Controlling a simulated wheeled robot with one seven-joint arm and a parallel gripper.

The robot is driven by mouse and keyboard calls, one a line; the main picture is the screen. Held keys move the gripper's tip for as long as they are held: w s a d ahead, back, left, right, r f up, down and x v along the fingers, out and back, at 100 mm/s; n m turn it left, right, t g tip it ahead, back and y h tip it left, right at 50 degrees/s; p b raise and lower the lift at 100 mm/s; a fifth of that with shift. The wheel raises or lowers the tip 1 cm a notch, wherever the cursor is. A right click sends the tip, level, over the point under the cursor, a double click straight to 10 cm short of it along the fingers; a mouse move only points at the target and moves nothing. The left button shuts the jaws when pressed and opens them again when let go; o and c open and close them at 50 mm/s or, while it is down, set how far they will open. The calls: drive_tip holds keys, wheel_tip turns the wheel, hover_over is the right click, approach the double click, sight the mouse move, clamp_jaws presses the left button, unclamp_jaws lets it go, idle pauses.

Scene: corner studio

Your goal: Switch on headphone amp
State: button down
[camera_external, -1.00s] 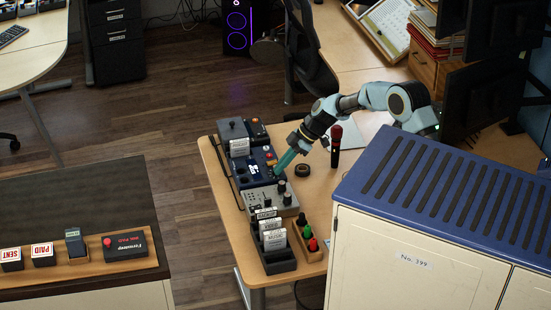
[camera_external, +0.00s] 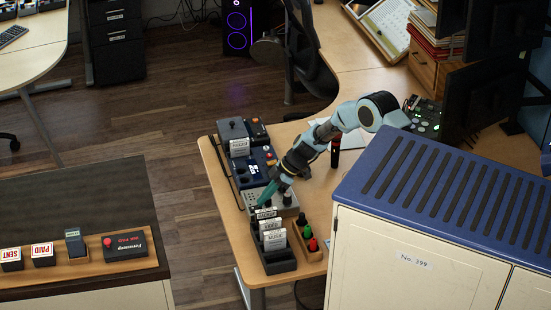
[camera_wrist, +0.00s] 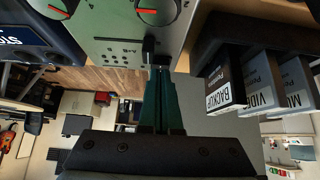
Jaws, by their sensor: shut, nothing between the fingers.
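A grey box with knobs, which looks like the headphone amp (camera_external: 254,192), sits on the desk in the outside view. In the wrist view its grey-green panel (camera_wrist: 110,22) fills the top, with two black knobs (camera_wrist: 157,10) bearing red marks. A small black switch or lever (camera_wrist: 149,46) sticks out at the panel's edge. My gripper (camera_external: 264,203) points down at the box's near end, its teal fingers together and empty. In the wrist view the fingertips (camera_wrist: 159,70) are right at the black lever; I cannot tell whether they touch it.
A black rack (camera_external: 278,263) of labelled cards stands close by the amp; its BACKUP card (camera_wrist: 224,83) is just right of my fingers in the wrist view. A dark blue device (camera_external: 255,170) adjoins the amp. A tray with coloured knobs (camera_external: 308,240) and a blue-topped cabinet (camera_external: 395,215) lie right.

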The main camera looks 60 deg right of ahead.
idle(0.3)
drive_tip(key=f+b, duration=0.1)
drive_tip(key=b, duration=0.2)
drive_tip(key=shift+d+f+b, duration=0.15)
drive_tip(key=shift+f+b, duration=0.05)
drive_tip(key=shift+b, duration=0.2)
drive_tip(key=shift+r, duration=0.35)
drive_tip(key=shift+p, duration=0.3)
drive_tip(key=shift+r, duration=0.85)
